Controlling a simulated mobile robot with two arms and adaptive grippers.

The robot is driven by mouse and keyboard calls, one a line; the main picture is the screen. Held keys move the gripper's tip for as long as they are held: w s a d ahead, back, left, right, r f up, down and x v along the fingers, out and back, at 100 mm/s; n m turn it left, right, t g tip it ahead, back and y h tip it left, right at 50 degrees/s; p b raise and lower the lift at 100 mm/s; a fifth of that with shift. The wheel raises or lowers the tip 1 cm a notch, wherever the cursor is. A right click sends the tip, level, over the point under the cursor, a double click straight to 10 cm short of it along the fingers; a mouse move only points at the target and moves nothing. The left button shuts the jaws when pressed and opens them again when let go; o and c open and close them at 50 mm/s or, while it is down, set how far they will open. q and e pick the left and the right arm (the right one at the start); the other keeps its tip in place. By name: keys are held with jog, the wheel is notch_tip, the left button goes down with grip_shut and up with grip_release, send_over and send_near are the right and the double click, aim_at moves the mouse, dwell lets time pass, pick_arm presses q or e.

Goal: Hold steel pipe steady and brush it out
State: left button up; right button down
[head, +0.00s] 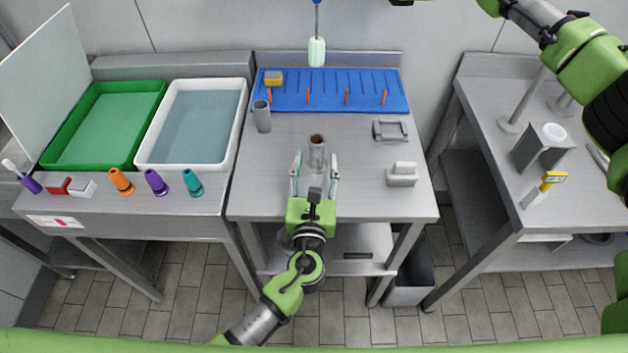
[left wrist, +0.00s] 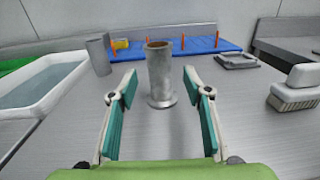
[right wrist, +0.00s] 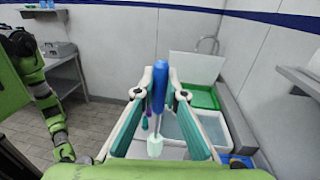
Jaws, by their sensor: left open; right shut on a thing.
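The steel pipe (head: 316,148) stands upright on the middle table, with a brown inside at its top; in the left wrist view (left wrist: 160,78) it has a round foot. My left gripper (head: 315,163) is open, with one finger on each side of the pipe and gaps showing beside it. My right gripper (right wrist: 160,82) is shut on the blue handle of a brush (right wrist: 158,92). The brush's pale head (head: 317,52) hangs down at the top of the head view, over the table's back edge. The right gripper's fingers are outside the head view.
A second grey pipe (head: 262,117) stands left of the first. A blue mat (head: 335,85) with orange pegs lies behind. A grey cradle (head: 391,130) and a scrubbing brush (head: 402,174) sit right. A white water tub (head: 240,125) and green tray (head: 105,120) stand left.

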aim_at(316, 157)
pick_arm(q)
jog(key=shift+w+d, duration=0.1)
jog(key=shift+w, duration=2.15)
grip_shut()
jog(key=c, duration=1.2)
grip_release()
grip_shut()
jog(key=shift+n+y, duration=0.8)
jog(key=shift+y, duration=0.5)
